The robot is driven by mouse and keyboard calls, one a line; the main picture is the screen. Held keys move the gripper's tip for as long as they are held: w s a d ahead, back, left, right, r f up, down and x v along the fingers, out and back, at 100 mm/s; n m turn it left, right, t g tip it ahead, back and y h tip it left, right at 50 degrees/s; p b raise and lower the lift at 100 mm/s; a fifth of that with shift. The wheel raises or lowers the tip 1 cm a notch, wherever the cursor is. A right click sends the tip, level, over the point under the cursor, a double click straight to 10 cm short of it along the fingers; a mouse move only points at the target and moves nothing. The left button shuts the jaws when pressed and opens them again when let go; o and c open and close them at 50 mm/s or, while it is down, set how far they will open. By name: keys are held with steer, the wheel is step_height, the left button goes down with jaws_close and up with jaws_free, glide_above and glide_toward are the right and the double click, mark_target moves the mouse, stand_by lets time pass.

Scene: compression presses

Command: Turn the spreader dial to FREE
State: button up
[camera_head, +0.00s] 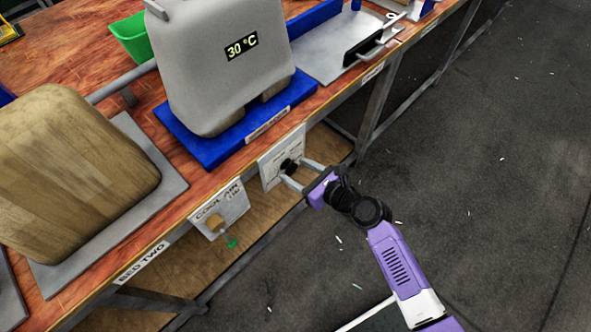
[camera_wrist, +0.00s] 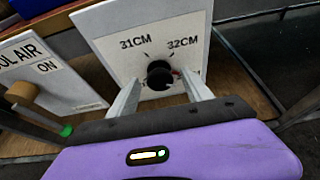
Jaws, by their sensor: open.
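The spreader dial is a black round knob (camera_head: 288,165) on a white panel (camera_head: 271,175) at the bench's front edge, below the grey press form. It also shows in the wrist view (camera_wrist: 159,74), with "31CM" at upper left and "32CM" at upper right. No FREE label is readable; the lower panel is partly hidden by my gripper. I cannot tell where the dial points. My gripper (camera_head: 295,172) is open. In the wrist view its two fingers (camera_wrist: 160,80) reach toward the panel, one on each side of the knob; contact is unclear.
Left of the dial is a "COOL AIR" panel (camera_head: 220,208) with a wooden knob and a green piece below. A grey form reading 30 °C (camera_head: 215,70) stands on a blue base (camera_head: 205,150). The floor (camera_head: 480,190) at right is open.

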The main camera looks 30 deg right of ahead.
steer(key=shift+w+a+f, duration=0.15)
steer(key=shift+w+f, duration=0.05)
steer(key=shift+w, duration=0.25)
steer(key=shift+c, duration=0.2)
jaws_close()
